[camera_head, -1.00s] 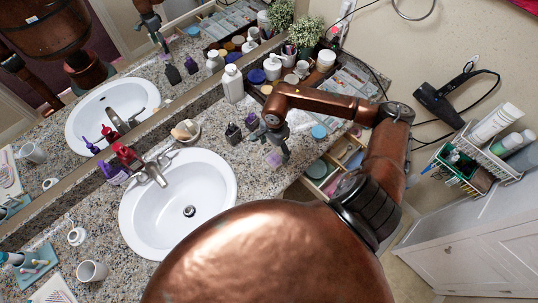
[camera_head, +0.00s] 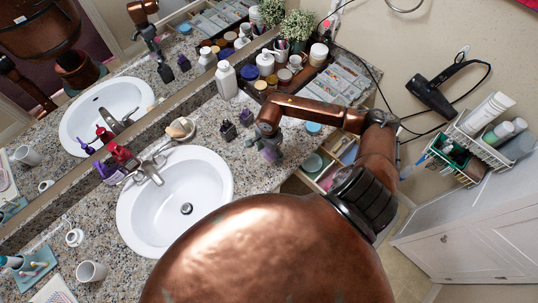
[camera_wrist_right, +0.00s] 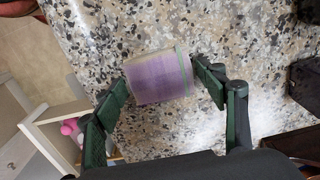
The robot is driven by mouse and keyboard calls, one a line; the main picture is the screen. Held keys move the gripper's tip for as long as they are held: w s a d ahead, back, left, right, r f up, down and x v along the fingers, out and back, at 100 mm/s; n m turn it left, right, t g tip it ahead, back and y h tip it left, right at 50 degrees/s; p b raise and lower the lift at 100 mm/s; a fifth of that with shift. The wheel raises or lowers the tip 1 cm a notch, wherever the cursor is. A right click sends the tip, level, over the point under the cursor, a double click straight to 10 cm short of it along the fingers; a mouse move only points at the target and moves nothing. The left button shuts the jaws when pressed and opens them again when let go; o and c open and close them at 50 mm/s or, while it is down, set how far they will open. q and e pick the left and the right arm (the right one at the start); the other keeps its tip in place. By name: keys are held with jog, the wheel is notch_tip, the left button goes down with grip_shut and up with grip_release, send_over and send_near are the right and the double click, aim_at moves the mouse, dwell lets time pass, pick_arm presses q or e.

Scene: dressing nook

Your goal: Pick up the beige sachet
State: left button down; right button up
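A small block-like packet (camera_wrist_right: 158,78) sits between my right fingertips in the wrist view. Its near face is lilac, with pale beige along its top edge, and I take it for the sachet. My right gripper (camera_wrist_right: 160,80) has one finger on either side, close to the packet's edges; whether they press on it is unclear. In the head view, the right gripper (camera_head: 268,150) is low over the counter right of the sink and partly covers the packet (camera_head: 270,154). My left gripper is out of view.
Two small dark bottles (camera_head: 228,131) stand left of the gripper. A white bottle (camera_head: 226,80) and several jars stand behind. The sink (camera_head: 175,200) is to the left. An open drawer (camera_head: 325,165) lies below the counter's right edge. A hair dryer (camera_head: 435,92) hangs right.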

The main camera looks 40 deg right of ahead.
jog(key=c, duration=0.5)
jog(key=shift+r, duration=0.1)
jog(key=shift+c, duration=0.2)
